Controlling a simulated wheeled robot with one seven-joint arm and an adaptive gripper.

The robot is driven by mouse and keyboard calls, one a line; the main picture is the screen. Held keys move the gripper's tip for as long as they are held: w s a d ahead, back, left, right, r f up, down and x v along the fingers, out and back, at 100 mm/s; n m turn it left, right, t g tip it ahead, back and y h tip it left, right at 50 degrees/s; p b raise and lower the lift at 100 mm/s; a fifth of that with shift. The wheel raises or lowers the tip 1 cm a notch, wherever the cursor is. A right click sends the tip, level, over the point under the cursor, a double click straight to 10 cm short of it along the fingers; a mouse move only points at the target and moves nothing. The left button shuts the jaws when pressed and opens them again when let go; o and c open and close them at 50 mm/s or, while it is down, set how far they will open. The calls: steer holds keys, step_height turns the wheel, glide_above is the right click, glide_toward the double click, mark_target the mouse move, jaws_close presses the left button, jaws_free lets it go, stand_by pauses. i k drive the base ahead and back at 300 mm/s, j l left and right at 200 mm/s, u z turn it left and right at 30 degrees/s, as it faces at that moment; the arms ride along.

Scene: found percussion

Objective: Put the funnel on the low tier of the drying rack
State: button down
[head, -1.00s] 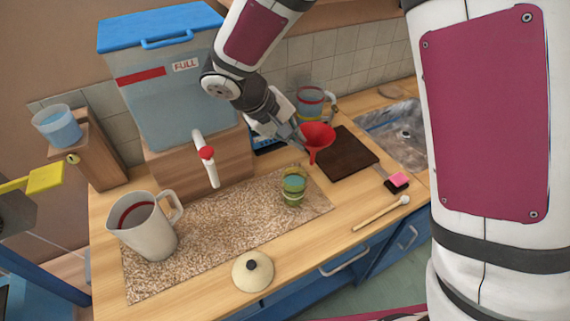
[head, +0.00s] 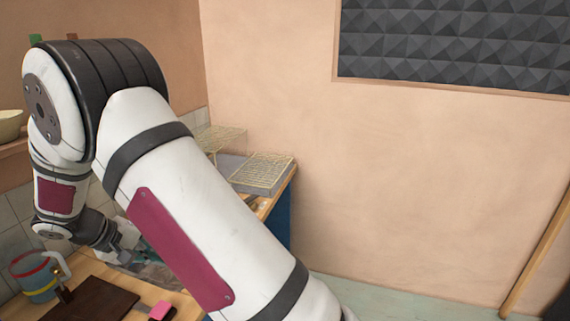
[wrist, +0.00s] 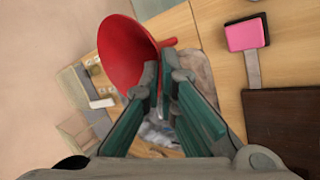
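The red funnel (wrist: 128,50) is between the fingertips of my gripper (wrist: 165,75) in the wrist view. The fingers are shut on its rim or side, with the wide mouth turned to the left. In the head view my gripper (head: 125,240) is low at the left over the counter, and my arm hides the funnel. The drying rack shows at the counter's far end. One wire tier (head: 263,172) is nearer and lower, and another wire tier (head: 221,137) stands behind it and higher. Part of the rack is behind my arm.
A blue-grey jug (head: 36,282) and a dark board (head: 95,300) are on the near counter. A pink sponge-like block (head: 160,310) lies beside the board; it also shows in the wrist view (wrist: 243,34). A metal sink lies below my gripper.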

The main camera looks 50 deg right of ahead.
mark_target(262, 167)
steer(key=i+l, duration=0.1)
steer(key=l, duration=0.35)
steer(key=l+z, duration=0.1)
steer(key=l, duration=0.35)
steer(key=i+l, duration=0.15)
steer(key=l, duration=0.25)
steer(key=i+l+z, duration=0.1)
steer(key=l, duration=0.35)
steer(key=i+l, duration=0.1)
steer(key=l, duration=0.35)
